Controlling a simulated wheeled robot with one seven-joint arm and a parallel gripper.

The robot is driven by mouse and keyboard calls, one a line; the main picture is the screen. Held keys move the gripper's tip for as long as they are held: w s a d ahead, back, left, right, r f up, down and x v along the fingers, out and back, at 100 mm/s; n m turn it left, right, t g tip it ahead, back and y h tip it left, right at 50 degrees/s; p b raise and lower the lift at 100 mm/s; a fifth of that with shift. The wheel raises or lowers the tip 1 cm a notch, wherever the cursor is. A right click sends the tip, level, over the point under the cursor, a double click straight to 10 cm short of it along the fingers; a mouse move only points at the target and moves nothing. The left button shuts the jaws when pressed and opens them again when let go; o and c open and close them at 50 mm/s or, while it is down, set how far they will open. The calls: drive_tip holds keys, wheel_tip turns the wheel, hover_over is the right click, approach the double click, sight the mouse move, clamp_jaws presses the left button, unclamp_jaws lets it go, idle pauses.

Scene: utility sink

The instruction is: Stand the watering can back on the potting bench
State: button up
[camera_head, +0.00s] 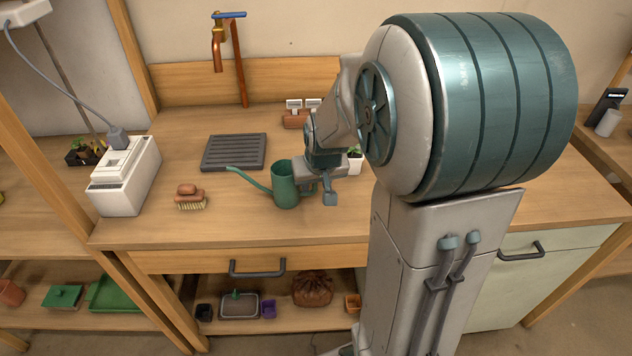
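The green watering can (284,190) is upright at the middle of the wooden potting bench (250,226), its long spout pointing left. Its base appears to be at the bench top, though I cannot tell whether it touches. My gripper (316,190) is at the can's right side, pointing down, close to where a handle would be. The gripper and arm cover the can's right side, so the handle is mostly hidden. One finger shows clearly to the right of the can. I cannot tell whether the fingers are closed on the handle.
A brush (190,198) and a white boxy device (124,178) are to the left. A dark slatted drain tray (234,152) lies behind the can, below a copper tap (217,52). A small potted plant (355,160) is behind my gripper. The bench front is clear.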

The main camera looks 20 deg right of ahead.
drive_tip(key=v, duration=1.2)
drive_tip(key=s+a+f+g, duration=0.1)
drive_tip(key=s+a+f, duration=0.1)
drive_tip(key=s, duration=0.4)
drive_tip(key=s+a+f+n+g, duration=0.1)
drive_tip(key=s+a+f, duration=0.1)
drive_tip(key=s+a, duration=0.2)
drive_tip(key=s, duration=0.3)
drive_tip(key=shift+p, duration=0.35)
drive_tip(key=shift+w+a, duration=0.1)
drive_tip(key=shift+a, duration=0.05)
